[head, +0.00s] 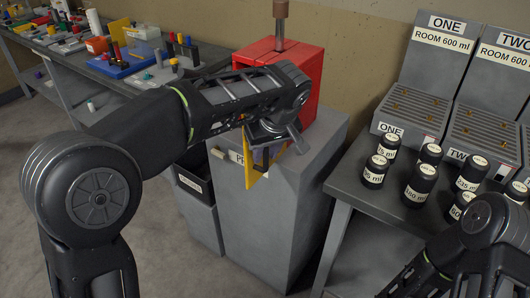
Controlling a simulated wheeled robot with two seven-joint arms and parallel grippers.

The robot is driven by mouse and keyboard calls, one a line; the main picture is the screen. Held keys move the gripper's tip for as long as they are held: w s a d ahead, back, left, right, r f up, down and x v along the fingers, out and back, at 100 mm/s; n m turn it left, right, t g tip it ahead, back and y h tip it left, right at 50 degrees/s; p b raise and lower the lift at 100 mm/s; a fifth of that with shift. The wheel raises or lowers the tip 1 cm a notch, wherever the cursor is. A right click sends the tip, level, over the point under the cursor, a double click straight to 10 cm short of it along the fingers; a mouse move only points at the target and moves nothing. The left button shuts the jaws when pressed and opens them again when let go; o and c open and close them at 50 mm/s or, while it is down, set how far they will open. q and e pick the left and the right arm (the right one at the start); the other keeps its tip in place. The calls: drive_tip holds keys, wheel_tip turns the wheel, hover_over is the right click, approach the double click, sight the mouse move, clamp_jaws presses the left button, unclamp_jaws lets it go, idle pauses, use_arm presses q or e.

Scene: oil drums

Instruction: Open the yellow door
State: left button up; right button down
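The yellow door (256,178) is at the front of a red box (300,72), low down. It juts out past the front edge of the grey pedestal (320,150), so it stands at least partly open. My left gripper (280,146) is in front of the door and covers most of it. Its dark fingers overlap the door in the picture; whether they touch or grip it cannot be told. The door's handle and hinge side are hidden. My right arm is at the bottom right; its gripper is not visible.
A grey table (358,194) on the right holds several black labelled cylinders (375,170) and racks marked ONE (405,112) and TWO (480,130). A bench (62,60) with tools is at the back left. A grey bin (198,205) stands left of the pedestal. Floor is clear at the front.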

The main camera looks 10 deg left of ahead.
use_arm(q)
drive_tip(key=shift+o, duration=0.3)
drive_tip(key=shift+s, duration=0.1)
drive_tip(key=v, duration=0.7)
drive_tip(key=shift+r, duration=0.4)
